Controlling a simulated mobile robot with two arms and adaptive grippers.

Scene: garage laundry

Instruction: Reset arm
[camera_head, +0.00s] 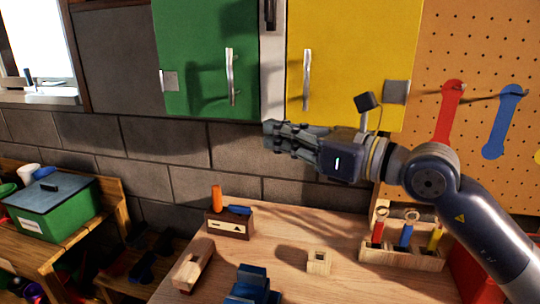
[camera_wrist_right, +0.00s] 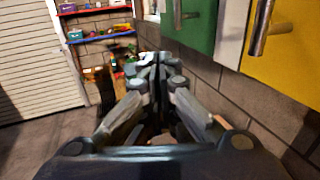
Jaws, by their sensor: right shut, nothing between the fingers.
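My right gripper (camera_head: 270,134) is raised above the wooden workbench, in front of the grey block wall and just below the green and yellow cabinets. Its arm comes in from the right and the fingers point left. The gripper is shut and empty. In the right wrist view the closed fingers (camera_wrist_right: 158,62) point away along the wall. My left gripper is in neither view.
The green cabinet (camera_head: 190,60) and yellow cabinet (camera_head: 350,60) hang close above my right gripper. The workbench (camera_head: 330,285) bears a small wooden block (camera_head: 319,262), a blue vise (camera_head: 250,285) and a tool rack (camera_head: 405,257). A green box (camera_head: 55,218) stands at left.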

